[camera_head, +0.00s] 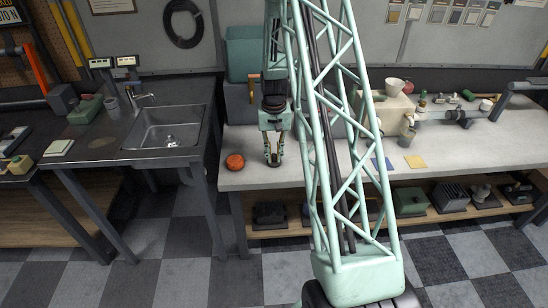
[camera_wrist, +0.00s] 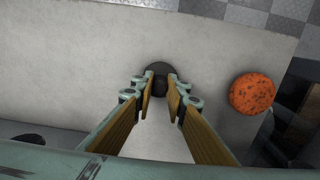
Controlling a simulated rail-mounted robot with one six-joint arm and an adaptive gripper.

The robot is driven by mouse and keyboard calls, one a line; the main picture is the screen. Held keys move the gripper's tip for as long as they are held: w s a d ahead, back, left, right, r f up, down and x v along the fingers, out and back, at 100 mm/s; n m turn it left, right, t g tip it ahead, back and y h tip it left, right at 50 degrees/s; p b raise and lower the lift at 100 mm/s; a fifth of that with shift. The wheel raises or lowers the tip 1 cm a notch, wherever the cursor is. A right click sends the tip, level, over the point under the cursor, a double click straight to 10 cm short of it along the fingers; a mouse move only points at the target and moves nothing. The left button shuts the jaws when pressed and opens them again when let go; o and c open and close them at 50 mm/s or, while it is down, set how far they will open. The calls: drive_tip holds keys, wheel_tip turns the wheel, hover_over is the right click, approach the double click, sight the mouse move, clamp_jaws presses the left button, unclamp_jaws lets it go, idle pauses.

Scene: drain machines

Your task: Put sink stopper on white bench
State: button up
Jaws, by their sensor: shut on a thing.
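The sink stopper (camera_wrist: 158,76) is a small dark round piece between my fingertips in the wrist view; in the head view it shows as a dark spot (camera_head: 274,160) at the gripper's tip. My gripper (camera_head: 273,151) points down over the left part of the white bench (camera_head: 250,180) and is shut on the stopper. It also shows in the wrist view (camera_wrist: 160,88), with the bench's pale top (camera_wrist: 75,60) beneath. The stopper is at or very close to the bench surface; I cannot tell whether it touches.
An orange-red round object (camera_head: 235,161) lies on the bench just left of my gripper. The metal sink (camera_head: 165,130) is in the dark counter further left. Pale boxes and jugs (camera_head: 392,112) stand to the right. Clear bench surface surrounds the stopper.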

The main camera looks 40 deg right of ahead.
sight(274, 155)
drive_tip(key=shift+f, duration=0.15)
drive_tip(key=o, duration=0.9)
drive_tip(key=shift+c, duration=0.2)
wheel_tip(274, 155, up, 12)
drive_tip(key=p, duration=0.2)
idle(0.4)
drive_tip(key=shift+r, duration=0.2)
idle(0.3)
